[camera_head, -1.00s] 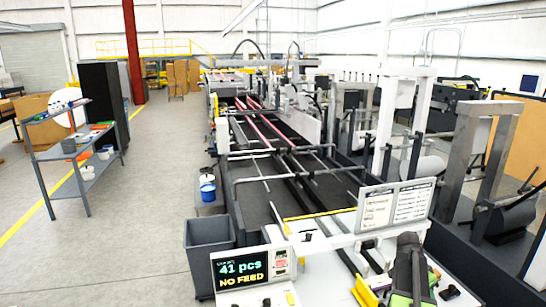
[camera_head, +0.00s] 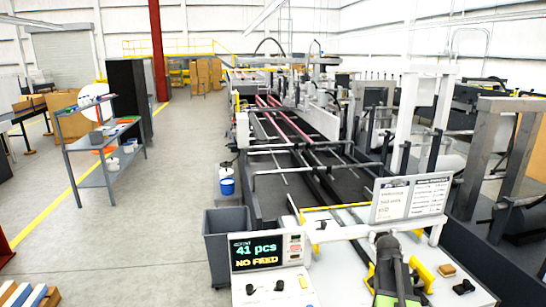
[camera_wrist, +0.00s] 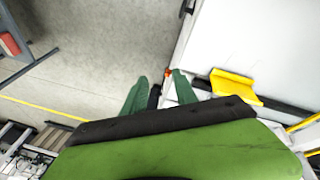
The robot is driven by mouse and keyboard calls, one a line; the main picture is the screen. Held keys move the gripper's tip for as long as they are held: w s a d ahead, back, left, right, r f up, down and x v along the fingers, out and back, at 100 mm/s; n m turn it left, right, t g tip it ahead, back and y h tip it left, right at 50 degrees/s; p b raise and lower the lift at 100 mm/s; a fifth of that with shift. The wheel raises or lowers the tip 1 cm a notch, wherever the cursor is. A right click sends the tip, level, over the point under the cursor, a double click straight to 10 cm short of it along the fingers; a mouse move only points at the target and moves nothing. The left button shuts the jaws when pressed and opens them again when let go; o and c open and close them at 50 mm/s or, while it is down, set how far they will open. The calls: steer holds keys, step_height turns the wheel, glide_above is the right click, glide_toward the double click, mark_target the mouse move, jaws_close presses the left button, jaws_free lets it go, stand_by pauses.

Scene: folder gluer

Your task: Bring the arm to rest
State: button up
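My gripper (camera_wrist: 158,78) shows in the wrist view as two green fingers in front of the green and black wrist body. The fingertips stand apart with a narrow gap, and I see nothing held between them. Grey floor lies beyond the left finger. A pale machine surface with a yellow bracket (camera_wrist: 233,87) lies beyond the right finger. In the head view my black and green arm stands at the lower right, over the white front table of the folder gluer (camera_head: 345,285). The fingertips cannot be made out there.
A display (camera_head: 266,252) reading "41 pcs NO FEED" and a sign board (camera_head: 410,199) stand near my arm. A grey bin (camera_head: 228,245) and a blue bucket (camera_head: 227,187) stand left of the machine. A shelf cart (camera_head: 100,150) is further left. The floor between is clear.

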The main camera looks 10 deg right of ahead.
steer(key=a+f+n+y+b, duration=0.1)
steer(key=a+f+n+b, duration=0.1)
steer(key=a, duration=1)
steer(key=a+f+n+y+b, duration=0.1)
steer(key=a+f+n+b, duration=0.2)
steer(key=a, duration=0.9)
steer(key=a+f+n+t+y+b, duration=0.1)
steer(key=a+f+n+b, duration=0.1)
steer(key=a+f+n, duration=0.2)
steer(key=a+n, duration=0.3)
steer(key=a, duration=0.5)
steer(key=shift+w+a+f+n+b, duration=0.2)
steer(key=shift+a+f+n+b, duration=0.15)
steer(key=shift+n+b, duration=0.05)
steer(key=shift+d, duration=0.1)
